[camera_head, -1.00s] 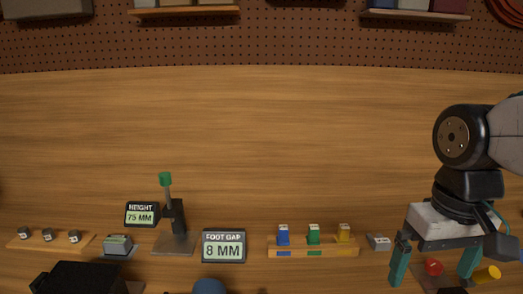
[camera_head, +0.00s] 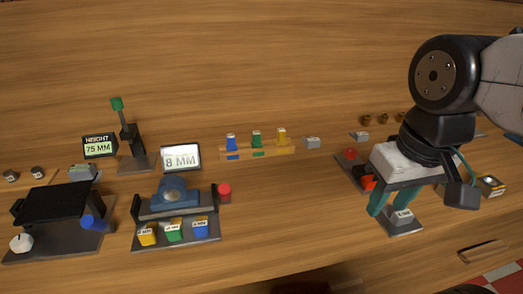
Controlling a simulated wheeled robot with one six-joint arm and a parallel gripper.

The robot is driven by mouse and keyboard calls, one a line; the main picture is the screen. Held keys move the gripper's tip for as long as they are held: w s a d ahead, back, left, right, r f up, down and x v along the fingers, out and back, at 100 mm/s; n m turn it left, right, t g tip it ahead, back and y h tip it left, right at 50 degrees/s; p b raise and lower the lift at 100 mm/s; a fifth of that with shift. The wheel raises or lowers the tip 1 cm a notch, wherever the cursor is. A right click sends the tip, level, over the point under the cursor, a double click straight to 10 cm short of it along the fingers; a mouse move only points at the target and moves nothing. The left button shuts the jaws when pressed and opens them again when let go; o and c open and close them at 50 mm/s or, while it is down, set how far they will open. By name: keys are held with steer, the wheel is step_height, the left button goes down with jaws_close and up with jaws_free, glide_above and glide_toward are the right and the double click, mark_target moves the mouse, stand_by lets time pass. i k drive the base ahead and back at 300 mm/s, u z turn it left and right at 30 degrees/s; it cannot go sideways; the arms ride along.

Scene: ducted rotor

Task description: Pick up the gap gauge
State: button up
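A small light-grey block with a white label (camera_head: 403,216) stands on a dark plate (camera_head: 404,230) at the right. It looks like the gap gauge, but the label is too small to read surely. My gripper (camera_head: 402,203) points down right at this block, with its teal fingers apart. The fingers appear behind and beside the block; I cannot tell whether they touch it. The gripper looks open and empty. The foot gap display reading 8 MM (camera_head: 181,158) stands left of centre.
A fixture with a blue saddle (camera_head: 176,193) and yellow, green and blue blocks stands front left. A wooden rack (camera_head: 258,150) holds three coloured pieces. The height display (camera_head: 99,147) reads 75 MM. A red knob (camera_head: 350,154) is near my gripper.

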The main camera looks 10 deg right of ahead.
mark_target(256, 142)
steer(key=z, duration=0.85)
steer(key=k, duration=0.65)
steer(key=u, duration=0.9)
steer(key=i, duration=1)
steer(key=z, duration=0.05)
